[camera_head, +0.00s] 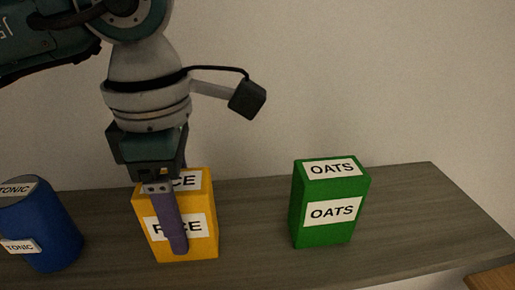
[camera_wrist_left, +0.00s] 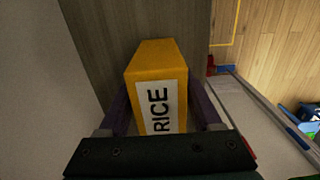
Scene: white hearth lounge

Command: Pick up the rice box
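The rice box (camera_head: 204,246) is a yellow box with white RICE labels, upright on the grey wooden shelf (camera_head: 262,258). My left gripper (camera_head: 176,222) points down over it. One purple finger hangs in front of the box's front face and covers part of the label; the other finger is hidden behind the box. In the left wrist view the rice box (camera_wrist_left: 158,62) stands between the two fingers of my left gripper (camera_wrist_left: 160,108). The fingers are spread, with a small gap visible on the right side; contact on the left side is unclear. My right gripper is out of view.
A green oats box (camera_head: 328,238) stands to the right of the rice box, with free shelf between. A blue tonic container (camera_head: 55,232) stands to the left. A pale wall rises behind the shelf.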

